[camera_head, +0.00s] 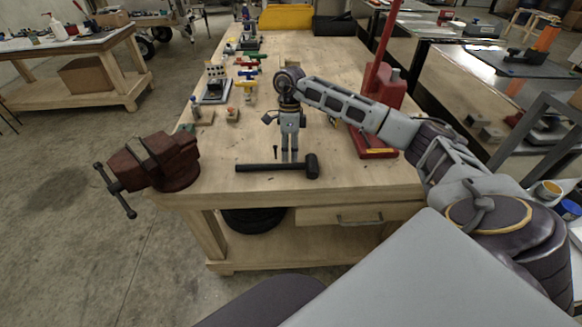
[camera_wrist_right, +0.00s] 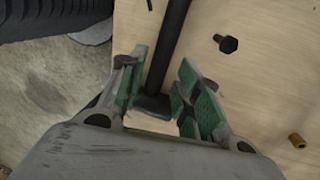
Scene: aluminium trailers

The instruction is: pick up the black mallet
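The black mallet (camera_head: 262,168) lies on the wooden workbench near its front edge, its head (camera_head: 313,166) to the right and its handle to the left. My right gripper (camera_head: 290,156) points down just behind the handle in the head view. In the right wrist view, the gripper (camera_wrist_right: 160,98) is open, with green pads on its fingers. The dark mallet (camera_wrist_right: 172,45) shows between and beyond the fingers, with a gap on the right side. Its depth relative to the fingertips is hard to tell. My left gripper is not in view.
A rusty red vise (camera_head: 165,160) is at the bench's left front corner. A red press (camera_head: 382,90) stands to the right, behind my right arm. A black bolt (camera_wrist_right: 226,43) lies near the mallet. Several tools and small parts stand along the bench's left side.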

